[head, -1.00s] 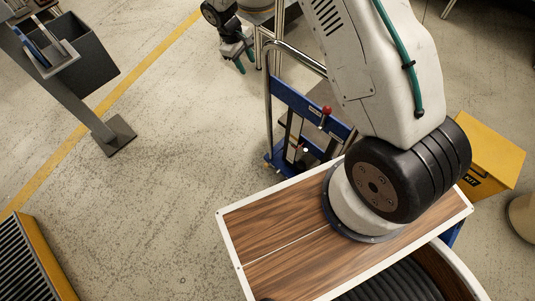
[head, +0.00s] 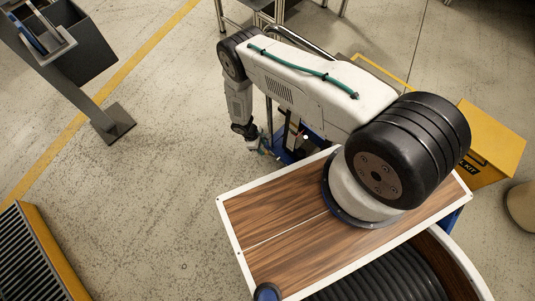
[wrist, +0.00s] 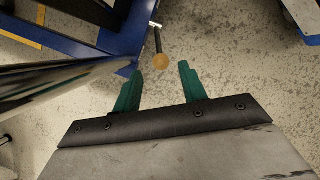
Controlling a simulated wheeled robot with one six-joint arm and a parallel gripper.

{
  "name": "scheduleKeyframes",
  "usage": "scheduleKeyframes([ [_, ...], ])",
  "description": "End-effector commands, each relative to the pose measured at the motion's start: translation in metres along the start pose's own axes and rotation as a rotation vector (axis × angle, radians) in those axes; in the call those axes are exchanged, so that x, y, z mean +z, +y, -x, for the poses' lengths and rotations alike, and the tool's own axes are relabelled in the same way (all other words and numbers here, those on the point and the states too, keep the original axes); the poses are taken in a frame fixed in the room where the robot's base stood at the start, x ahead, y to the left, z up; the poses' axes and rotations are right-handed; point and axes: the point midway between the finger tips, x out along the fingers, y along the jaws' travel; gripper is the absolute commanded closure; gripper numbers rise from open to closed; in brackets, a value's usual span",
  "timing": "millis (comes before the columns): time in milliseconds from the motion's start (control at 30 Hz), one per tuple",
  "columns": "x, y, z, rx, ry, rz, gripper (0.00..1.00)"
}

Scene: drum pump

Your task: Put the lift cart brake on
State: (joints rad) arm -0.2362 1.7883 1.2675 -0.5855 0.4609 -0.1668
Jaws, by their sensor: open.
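The lift cart has a blue frame (head: 284,156), which stands on the floor just beyond the wooden top in the head view. My arm covers most of the cart there. The wrist view shows part of its blue frame (wrist: 85,48). A short dark lever with a yellowish round knob (wrist: 160,61) sticks out from the frame. I cannot tell for sure that this lever is the brake. My gripper (wrist: 159,82) is open with green fingers. The knob appears just ahead of the gap between the fingertips, and nothing is held. In the head view my gripper (head: 266,151) is low at the cart's left side.
A shiny metal tube (wrist: 60,84) runs close to my left finger in the wrist view. A yellow kit box (head: 490,145) stands to the right. A grey bin on a post (head: 85,50) stands at upper left. The floor left of the cart is clear.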

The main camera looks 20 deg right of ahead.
Motion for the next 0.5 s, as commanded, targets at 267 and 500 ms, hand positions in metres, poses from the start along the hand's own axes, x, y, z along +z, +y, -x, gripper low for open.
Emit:
scheduleKeyframes([
  [267,0.001,-0.001,-0.042,-0.002,-0.002,0.000,0.58],
  [500,0.001,-0.001,-0.071,-0.001,-0.002,0.001,0.58],
])
